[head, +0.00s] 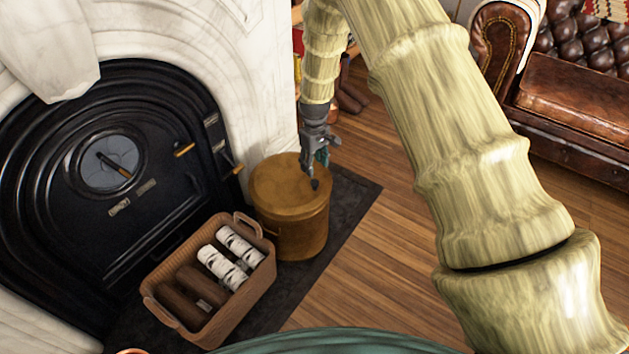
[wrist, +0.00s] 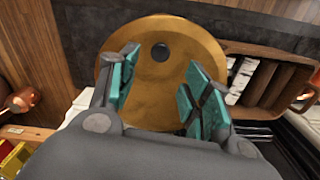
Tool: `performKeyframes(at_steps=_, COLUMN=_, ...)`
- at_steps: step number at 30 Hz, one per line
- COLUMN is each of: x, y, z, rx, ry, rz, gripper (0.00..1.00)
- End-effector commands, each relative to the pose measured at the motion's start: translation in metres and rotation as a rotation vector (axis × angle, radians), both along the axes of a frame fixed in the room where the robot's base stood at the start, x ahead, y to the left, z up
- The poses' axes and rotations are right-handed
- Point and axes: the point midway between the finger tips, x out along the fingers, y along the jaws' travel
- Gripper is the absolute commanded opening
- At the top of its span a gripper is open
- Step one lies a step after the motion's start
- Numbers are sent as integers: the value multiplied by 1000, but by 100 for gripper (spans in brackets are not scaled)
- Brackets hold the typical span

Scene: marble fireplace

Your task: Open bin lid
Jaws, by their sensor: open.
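The bin (head: 292,222) is a round, brass-coloured drum standing on the dark hearth slab beside the fireplace. Its flat lid (head: 283,181) is on, with a small dark round knob at its middle. In the wrist view the lid (wrist: 161,85) fills the centre, and the knob (wrist: 160,52) shows beyond my fingertips. My gripper (head: 318,172) is above the lid, pointing down, with its fingers apart and nothing between them. In the wrist view my gripper (wrist: 158,75) has its two teal finger pads on either side of the lid's middle.
A wicker basket (head: 158,312) with dark logs and white-barked logs stands close to the bin. The black fireplace door (head: 110,215) with brass handles is behind. A brown leather sofa (head: 570,105) is at the upper right. The wooden floor (head: 375,245) between is clear.

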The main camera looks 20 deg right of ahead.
Motion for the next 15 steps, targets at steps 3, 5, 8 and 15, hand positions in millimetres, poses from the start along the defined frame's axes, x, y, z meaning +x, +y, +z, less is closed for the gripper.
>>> performKeyframes(at_steps=3, x=-1, y=0, z=-23, rx=-1, ry=2, rz=-1, gripper=49)
performKeyframes(at_steps=5, x=-1, y=0, z=-34, rx=0, ry=3, rz=-1, gripper=49)
performKeyframes(at_steps=8, x=-1, y=0, z=-48, rx=0, ry=1, rz=-1, gripper=49)
performKeyframes(at_steps=15, x=-1, y=0, z=-71, rx=-1, ry=0, rz=-1, gripper=49)
